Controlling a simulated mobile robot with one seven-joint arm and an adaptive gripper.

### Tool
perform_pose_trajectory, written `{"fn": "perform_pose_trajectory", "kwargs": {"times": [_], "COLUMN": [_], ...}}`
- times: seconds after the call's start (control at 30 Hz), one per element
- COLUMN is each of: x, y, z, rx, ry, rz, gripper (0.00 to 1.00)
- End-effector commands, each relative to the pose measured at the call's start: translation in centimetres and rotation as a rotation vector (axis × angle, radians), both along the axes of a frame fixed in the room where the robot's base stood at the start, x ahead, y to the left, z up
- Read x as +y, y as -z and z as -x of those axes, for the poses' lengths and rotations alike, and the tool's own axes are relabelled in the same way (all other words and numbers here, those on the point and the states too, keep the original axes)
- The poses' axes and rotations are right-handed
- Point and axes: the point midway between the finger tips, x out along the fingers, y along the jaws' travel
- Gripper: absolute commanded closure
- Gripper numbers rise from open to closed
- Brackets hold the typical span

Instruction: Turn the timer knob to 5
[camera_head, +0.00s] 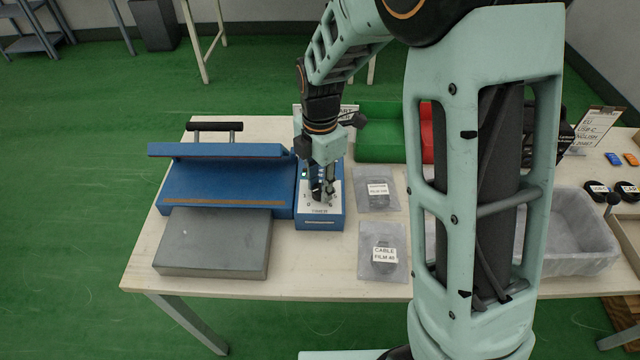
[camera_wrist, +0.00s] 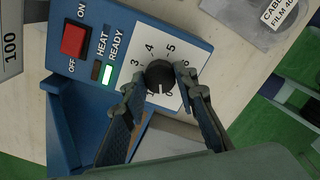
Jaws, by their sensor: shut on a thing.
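The black timer knob (camera_wrist: 160,76) sits on a white dial face (camera_wrist: 172,56) on the blue control box (camera_wrist: 130,25). Digits 3, 4 and 5 read clearly around its upper side. A white mark on the knob points down in the wrist view, near the 1; the digit beside it is hard to read. My gripper (camera_wrist: 158,82) has one finger on each side of the knob and is shut on it. In the head view my gripper (camera_head: 322,192) reaches down onto the blue control box (camera_head: 320,222), hiding most of the dial.
A red ON/OFF switch (camera_wrist: 75,40) and a lit green READY light (camera_wrist: 107,74) are on the box. The blue sealer (camera_head: 225,183) with a grey plate (camera_head: 213,243) stands left. My arm hides part of the table.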

Motion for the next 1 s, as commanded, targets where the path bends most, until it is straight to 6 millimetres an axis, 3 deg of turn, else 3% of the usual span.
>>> {"fn": "perform_pose_trajectory", "kwargs": {"times": [1.0], "x": [-0.04], "y": [-0.05], "z": [-0.08], "rx": [-0.002], "ry": [0.966], "rz": [0.0], "gripper": [0.97]}}
